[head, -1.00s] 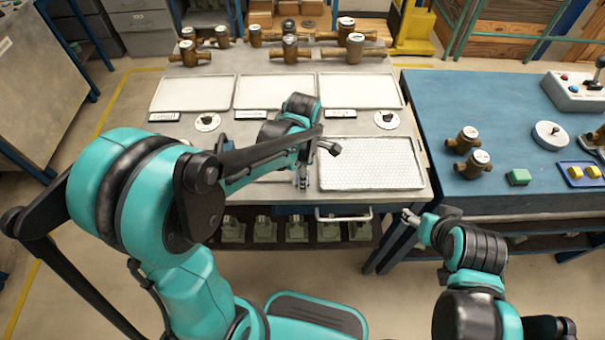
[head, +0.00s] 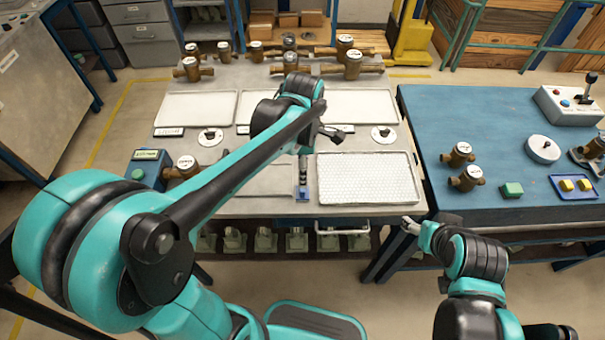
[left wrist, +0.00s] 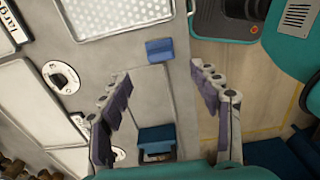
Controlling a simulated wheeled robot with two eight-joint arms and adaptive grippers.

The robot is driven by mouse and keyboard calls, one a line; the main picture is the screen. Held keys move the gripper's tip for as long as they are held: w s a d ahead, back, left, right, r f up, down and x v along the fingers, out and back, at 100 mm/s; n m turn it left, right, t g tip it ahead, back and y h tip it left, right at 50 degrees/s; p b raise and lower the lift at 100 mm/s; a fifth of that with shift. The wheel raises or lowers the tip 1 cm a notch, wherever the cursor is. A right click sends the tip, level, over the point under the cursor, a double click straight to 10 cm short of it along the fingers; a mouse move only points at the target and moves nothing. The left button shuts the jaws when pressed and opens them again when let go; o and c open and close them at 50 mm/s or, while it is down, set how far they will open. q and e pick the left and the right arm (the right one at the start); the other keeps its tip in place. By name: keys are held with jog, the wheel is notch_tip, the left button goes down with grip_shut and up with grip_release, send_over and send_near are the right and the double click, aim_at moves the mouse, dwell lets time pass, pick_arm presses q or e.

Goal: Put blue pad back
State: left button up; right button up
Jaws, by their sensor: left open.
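The small blue pad (head: 302,194) lies on the grey bench near its front edge, left of the white mesh tray (head: 367,178). It also shows in the left wrist view (left wrist: 159,50), flat and clear of both fingers. My left gripper (head: 303,172) points down over the bench at the pad. In the left wrist view it (left wrist: 158,75) is open and empty, with the pad just beyond the fingertips. My right gripper (head: 410,226) hangs in front of the gap between the tables, away from the pad; its fingers are too small to judge.
A blue table (head: 430,110) on the right holds brass meters (head: 467,178), a green block (head: 512,189) and a blue tray (head: 560,194) with yellow blocks. A teal box (head: 147,168) and a brass meter (head: 184,167) stand left on the bench. White trays (head: 362,106) lie farther back.

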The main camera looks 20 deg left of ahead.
pick_arm(q)
jog(key=s+a+r+m+t, duration=0.1)
jog(key=s+m, duration=0.4)
jog(key=m, duration=0.5)
jog(key=s+a+r+m+t, duration=0.2)
jog(key=s+m+t, duration=0.3)
jog(key=m, duration=0.6)
jog(key=shift+s+a+t, duration=0.15)
jog(key=shift+a+t, duration=0.45)
jog(key=shift+a, duration=0.3)
